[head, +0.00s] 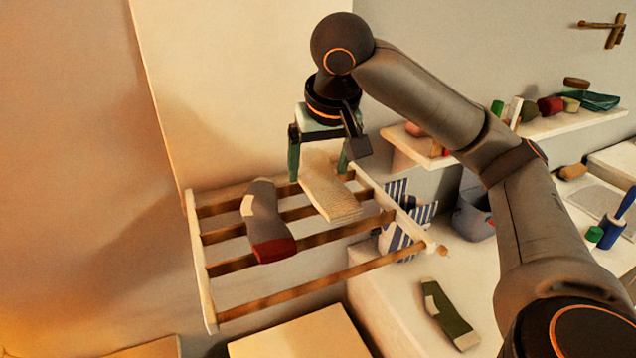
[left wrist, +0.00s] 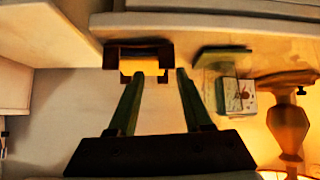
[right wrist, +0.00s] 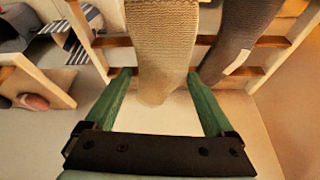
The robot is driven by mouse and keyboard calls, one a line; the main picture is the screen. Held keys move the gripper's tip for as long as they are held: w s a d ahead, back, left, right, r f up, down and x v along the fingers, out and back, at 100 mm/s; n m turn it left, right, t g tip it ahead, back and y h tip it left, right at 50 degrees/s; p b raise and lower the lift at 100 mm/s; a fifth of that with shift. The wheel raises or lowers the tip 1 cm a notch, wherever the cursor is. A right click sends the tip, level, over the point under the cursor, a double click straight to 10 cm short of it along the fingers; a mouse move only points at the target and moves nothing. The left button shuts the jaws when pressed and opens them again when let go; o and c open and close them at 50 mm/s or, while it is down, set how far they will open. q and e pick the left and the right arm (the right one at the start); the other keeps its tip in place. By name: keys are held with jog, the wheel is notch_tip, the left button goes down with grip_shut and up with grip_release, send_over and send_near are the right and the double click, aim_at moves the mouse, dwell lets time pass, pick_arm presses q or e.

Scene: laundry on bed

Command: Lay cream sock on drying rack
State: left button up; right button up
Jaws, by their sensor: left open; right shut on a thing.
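The cream sock (head: 330,192) lies lengthwise over the rear wooden bars of the drying rack (head: 203,265), its lower end towards the front. My right gripper (head: 318,172) is above the rack's back, shut on the sock's upper end. In the right wrist view the cream sock (right wrist: 163,45) runs between the green fingers (right wrist: 160,75); whether its full weight rests on the bars I cannot tell. My left gripper (left wrist: 157,75) is open and empty in the left wrist view, away from the rack.
A grey sock with a red toe (head: 266,220) hangs on the rack just left of the cream one. A dark green sock (head: 447,313) lies on the white surface at right. A striped cloth (head: 397,240) and a grey bin (head: 473,213) stand beside the rack. A shelf (head: 410,147) holds small items.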

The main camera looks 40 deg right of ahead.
aim_at(318, 183)
jog(key=shift+w+d+f, duration=0.15)
jog(key=shift+w+f, duration=0.1)
jog(key=shift+f, duration=0.15)
jog(key=shift+w+f, duration=0.15)
jog(key=shift+f, duration=1.5)
jog(key=shift+f, duration=0.15)
jog(key=o, duration=1)
jog(key=shift+d, duration=0.1)
jog(key=v, duration=0.5)
jog(key=shift+r, duration=0.3)
jog(key=shift+v, duration=3.4)
